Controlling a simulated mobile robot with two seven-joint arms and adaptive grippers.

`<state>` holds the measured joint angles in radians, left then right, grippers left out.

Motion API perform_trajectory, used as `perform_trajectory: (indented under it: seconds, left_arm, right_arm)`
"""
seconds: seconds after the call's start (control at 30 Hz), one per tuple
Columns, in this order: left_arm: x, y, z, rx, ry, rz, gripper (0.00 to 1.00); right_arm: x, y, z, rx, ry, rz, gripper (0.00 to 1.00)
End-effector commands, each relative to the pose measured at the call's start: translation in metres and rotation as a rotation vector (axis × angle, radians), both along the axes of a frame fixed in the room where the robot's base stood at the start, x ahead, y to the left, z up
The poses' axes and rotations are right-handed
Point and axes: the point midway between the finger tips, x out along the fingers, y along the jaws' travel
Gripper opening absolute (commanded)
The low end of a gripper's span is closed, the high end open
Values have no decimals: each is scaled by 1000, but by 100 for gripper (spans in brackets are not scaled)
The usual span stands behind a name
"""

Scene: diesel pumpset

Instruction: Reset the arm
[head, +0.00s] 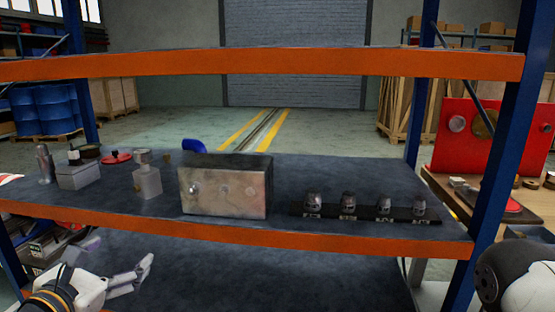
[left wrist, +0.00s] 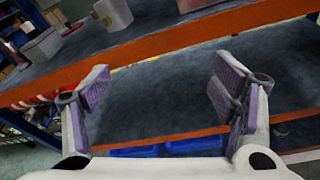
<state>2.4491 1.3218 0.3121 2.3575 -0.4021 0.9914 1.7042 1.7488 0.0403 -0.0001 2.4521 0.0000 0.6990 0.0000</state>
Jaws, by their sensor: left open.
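My left gripper (head: 143,272) shows at the lower left of the head view, in front of and below the orange front edge of the shelf (head: 330,240). In the left wrist view the same gripper (left wrist: 160,88) is open, its two purple-padded fingers wide apart with nothing between them. A white rounded part of my right arm (head: 516,278) shows at the lower right of the head view. My right gripper is out of view.
A metal box (head: 226,188), a small fitting (head: 147,180) and a black strip with several dark parts (head: 365,212) stand on the shelf. Blue uprights (head: 415,105) and an orange upper beam (head: 260,64) frame it. A red panel (head: 468,140) stands at right.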

Motion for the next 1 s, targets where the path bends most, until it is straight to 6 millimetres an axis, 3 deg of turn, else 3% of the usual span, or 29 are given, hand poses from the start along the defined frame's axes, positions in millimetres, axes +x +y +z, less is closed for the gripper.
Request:
perform_trajectory:
  seconds: [0.13, 0.23, 0.3, 0.43, 0.53, 0.6, 0.67, 0.77, 1.0]
  left_arm:
    - [-32, -56, -86, 410, 253, -295, 79]
    - [-79, -88, -150, 715, 411, -578, 79]
    - [-125, -105, -196, 938, 508, -835, 79]
    - [-231, -117, -260, 1314, 588, -1414, 79]
    - [-302, -111, -283, 1497, 547, -1842, 79]
    - [-338, -105, -290, 1570, 486, -2078, 79]
    - [-357, -100, -292, 1605, 438, -2218, 79]
    - [-371, -97, -292, 1628, 392, -2321, 79]
    - [-371, -97, -292, 1628, 390, -2324, 79]
  right_arm:
    - [3, 0, -1, 0, -7, 0, 84]
    - [2, 0, -1, 0, -6, 0, 84]
    - [2, 0, 0, 0, -4, 0, 84]
    - [1, 0, 0, 0, -4, 0, 84]
    - [2, 0, 0, 0, -4, 0, 84]
    - [2, 0, 0, 0, -4, 0, 84]
    - [2, 0, 0, 0, -5, 0, 84]
    - [2, 0, 0, 0, -5, 0, 84]
    - [2, 0, 0, 0, -5, 0, 84]
